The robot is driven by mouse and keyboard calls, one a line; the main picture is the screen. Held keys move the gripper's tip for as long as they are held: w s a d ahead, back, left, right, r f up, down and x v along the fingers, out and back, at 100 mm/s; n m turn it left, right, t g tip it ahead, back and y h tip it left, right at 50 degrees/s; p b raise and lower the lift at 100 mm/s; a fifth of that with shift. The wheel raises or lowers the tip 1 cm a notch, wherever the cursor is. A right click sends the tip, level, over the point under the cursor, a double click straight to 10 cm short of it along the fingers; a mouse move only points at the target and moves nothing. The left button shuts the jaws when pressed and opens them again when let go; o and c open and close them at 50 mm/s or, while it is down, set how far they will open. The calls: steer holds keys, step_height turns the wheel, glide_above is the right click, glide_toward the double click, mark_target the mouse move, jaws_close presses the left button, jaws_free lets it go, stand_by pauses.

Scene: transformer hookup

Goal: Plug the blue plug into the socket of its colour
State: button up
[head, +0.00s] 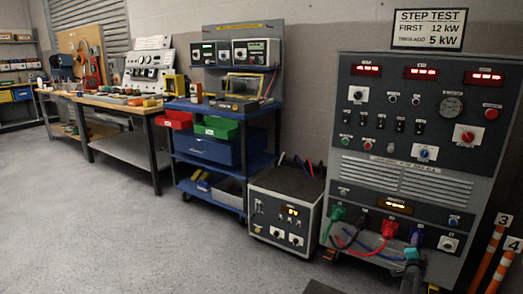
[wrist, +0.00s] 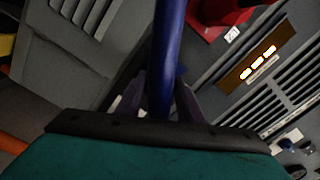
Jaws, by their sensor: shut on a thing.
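My gripper (wrist: 160,102) is shut on a blue, rod-like part of the blue plug (wrist: 170,45), which runs up out of the wrist view. In the head view my gripper (head: 411,258) is low at the right part of the grey test cabinet, just below a blue patch (head: 417,238) in the row of coloured connectors. I cannot tell whether that patch is the blue socket or the plug at it. The plug's front end and its contact with the socket are hidden.
A green plug (head: 336,214) and a red plug (head: 389,229) sit at the cabinet front (head: 400,180), with red and blue cables looping below. A grey-white box unit (head: 284,215) stands left of it. Orange posts (head: 487,255) stand at right. The floor at left is clear.

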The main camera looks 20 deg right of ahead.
steer(key=shift+m, duration=0.4)
steer(key=o, duration=1.3)
steer(key=shift+a, duration=0.1)
steer(key=shift+v, duration=2.45)
steer(key=shift+s+a, duration=0.1)
steer(key=shift+p+v, duration=1)
steer(key=shift+v, duration=5.75)
